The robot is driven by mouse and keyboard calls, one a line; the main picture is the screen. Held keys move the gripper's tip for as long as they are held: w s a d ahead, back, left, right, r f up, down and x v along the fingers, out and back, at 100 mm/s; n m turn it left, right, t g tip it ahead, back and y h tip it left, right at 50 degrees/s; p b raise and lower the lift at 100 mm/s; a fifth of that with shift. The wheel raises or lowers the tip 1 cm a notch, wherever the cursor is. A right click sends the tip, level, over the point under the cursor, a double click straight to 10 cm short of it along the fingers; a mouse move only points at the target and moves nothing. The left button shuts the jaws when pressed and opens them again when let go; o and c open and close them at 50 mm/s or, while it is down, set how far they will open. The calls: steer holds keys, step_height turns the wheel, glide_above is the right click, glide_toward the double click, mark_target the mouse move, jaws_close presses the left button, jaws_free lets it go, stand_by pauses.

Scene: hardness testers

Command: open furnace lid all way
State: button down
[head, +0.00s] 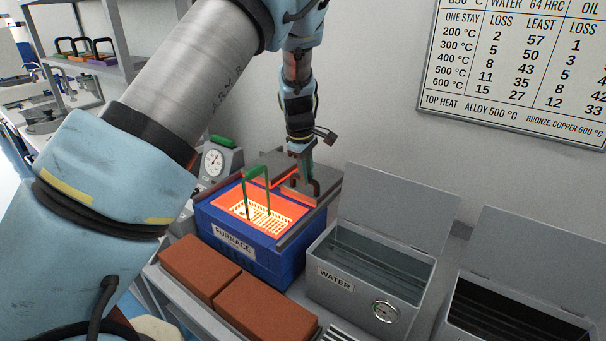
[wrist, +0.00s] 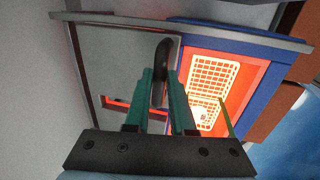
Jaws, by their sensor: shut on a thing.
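The blue furnace (head: 238,232), labelled FURNACE, stands on the bench, its inside glowing orange. A pale mesh basket (head: 270,215) with a tall green handle (head: 247,180) sits in it; the basket also shows in the wrist view (wrist: 208,85). The grey lid (wrist: 108,70) lies flat toward the back of the furnace, and the front part of the opening is uncovered. Orange glow shows through a slot at the lid. My gripper (head: 306,180) is shut on the lid's dark curved handle (wrist: 160,62), one green finger on each side. The fingers partly hide the handle.
A grey tank labelled WATER (head: 350,280) with its lid raised stands right of the furnace, with another open tank (head: 510,315) beyond. Two brown bricks (head: 200,265) lie in front. A dial gauge (head: 214,162) stands behind left. The wall is close behind.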

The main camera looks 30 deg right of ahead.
steer(key=c, duration=0.8)
jaws_free()
steer(key=shift+o, duration=0.2)
step_height(320, 180, up, 11)
steer(key=s+a+b, duration=0.1)
steer(key=a+b, duration=0.1)
steer(key=shift+f, duration=0.2)
steer(key=a+f+m, duration=0.2)
steer(key=a, duration=1.9)
steer(key=s+a+m+y, duration=0.1)
steer(key=s+a+m, duration=0.1)
steer(key=s+a, duration=0.3)
steer(key=s+a+f+m, duration=0.1)
steer(key=s+a+m, duration=0.2)
steer(key=a, duration=0.9)
steer(key=s, duration=0.3)
steer(key=shift+s+t+y, duration=0.15)
steer(key=shift+t+y, duration=0.15)
steer(key=shift+y, duration=0.1)
